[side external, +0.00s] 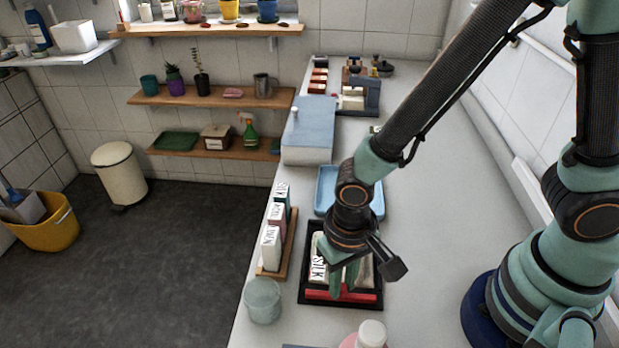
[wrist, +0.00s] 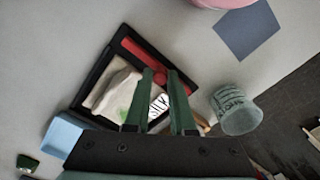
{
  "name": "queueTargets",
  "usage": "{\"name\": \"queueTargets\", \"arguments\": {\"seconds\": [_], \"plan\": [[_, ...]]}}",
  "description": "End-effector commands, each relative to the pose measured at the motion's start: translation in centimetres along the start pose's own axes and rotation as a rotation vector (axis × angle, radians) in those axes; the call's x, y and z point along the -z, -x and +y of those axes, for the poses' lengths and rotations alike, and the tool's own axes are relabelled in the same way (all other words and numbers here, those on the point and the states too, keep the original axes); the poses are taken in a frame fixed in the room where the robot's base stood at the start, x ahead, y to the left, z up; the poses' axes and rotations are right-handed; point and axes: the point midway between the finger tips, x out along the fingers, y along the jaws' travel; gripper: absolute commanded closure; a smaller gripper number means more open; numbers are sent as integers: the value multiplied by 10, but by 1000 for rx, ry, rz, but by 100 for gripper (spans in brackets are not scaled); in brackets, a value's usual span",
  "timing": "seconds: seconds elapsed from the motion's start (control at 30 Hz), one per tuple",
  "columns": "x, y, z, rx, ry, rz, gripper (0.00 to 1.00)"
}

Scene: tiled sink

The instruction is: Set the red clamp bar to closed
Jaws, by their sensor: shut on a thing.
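The red clamp bar (side external: 316,294) lies along the near edge of a black frame (side external: 379,299) on the counter. In the wrist view the bar (wrist: 133,47) crosses the top of the frame (wrist: 92,77), with a round red knob (wrist: 160,77) on it. My gripper (side external: 345,288) points down over the bar, its green fingers on either side of the knob. In the wrist view my gripper (wrist: 160,75) is shut on this part of the bar. Pale folded cloth (wrist: 119,90) lies inside the frame, beside a card marked SILK (side external: 318,267).
A blue tray (side external: 376,207) lies just behind the frame. A wooden rack with labelled boxes (side external: 271,246) and a pale green jar (side external: 263,301) stand at left, near the counter edge. A pink bottle with a white cap (side external: 371,334) is in front. The counter right of the frame is clear.

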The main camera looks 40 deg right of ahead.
Motion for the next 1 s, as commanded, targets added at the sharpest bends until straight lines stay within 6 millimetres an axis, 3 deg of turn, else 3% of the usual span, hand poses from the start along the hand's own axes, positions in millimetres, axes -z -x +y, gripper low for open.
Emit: {"name": "queueTargets", "arguments": {"seconds": [0.87,1.0], "plan": [[0,1,0,-1,1,-1,100],[8,1,5,-1,-5,-1,100]]}}
